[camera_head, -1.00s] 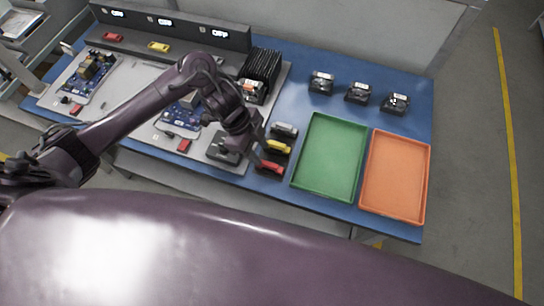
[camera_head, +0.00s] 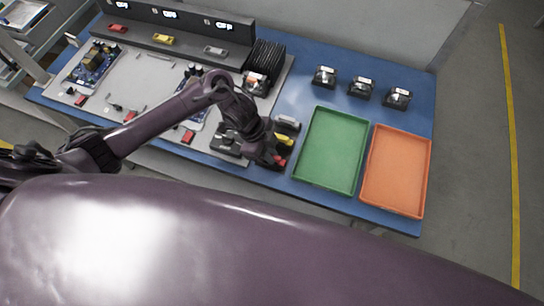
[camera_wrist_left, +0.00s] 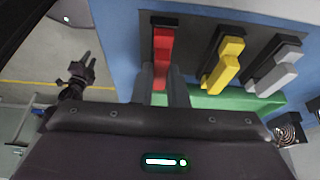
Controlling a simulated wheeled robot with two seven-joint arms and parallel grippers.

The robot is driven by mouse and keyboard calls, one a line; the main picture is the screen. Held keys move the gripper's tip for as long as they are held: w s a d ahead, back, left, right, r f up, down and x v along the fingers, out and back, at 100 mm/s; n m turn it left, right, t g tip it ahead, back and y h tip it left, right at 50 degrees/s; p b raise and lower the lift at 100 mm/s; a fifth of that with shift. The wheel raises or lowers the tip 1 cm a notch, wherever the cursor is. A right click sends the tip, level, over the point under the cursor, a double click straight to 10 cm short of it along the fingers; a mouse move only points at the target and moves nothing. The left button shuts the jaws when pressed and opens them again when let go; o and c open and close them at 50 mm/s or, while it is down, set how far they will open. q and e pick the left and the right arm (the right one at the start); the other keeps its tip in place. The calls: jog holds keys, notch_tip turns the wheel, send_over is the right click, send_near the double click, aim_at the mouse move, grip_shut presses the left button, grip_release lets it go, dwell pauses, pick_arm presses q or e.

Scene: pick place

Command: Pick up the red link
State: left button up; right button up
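The red link (camera_head: 281,161) lies at the front edge of the blue table, partly hidden by my left gripper (camera_head: 273,163) in the head view. In the left wrist view the red link (camera_wrist_left: 162,50) sits in a dark holder, and its near end is between the two grey fingers of my left gripper (camera_wrist_left: 163,88). The fingers are apart; I cannot tell whether they touch the link. My right gripper (camera_wrist_left: 80,65) shows at the left of the wrist view, away from the table, with its fingers apart and empty.
A yellow link (camera_head: 284,140) and a grey link (camera_head: 287,123) lie beside the red one. A green tray (camera_head: 335,112) and an orange tray (camera_head: 399,131) are to the right. Black devices (camera_head: 361,87) stand behind the trays. A grey board with circuit parts is at left.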

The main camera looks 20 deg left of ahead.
pick_arm(q)
grip_shut()
pick_arm(e)
jog(key=shift+s, duration=0.3)
pick_arm(q)
jog(key=shift+r, duration=0.15)
pick_arm(e)
jog(key=shift+w+d, duration=0.1)
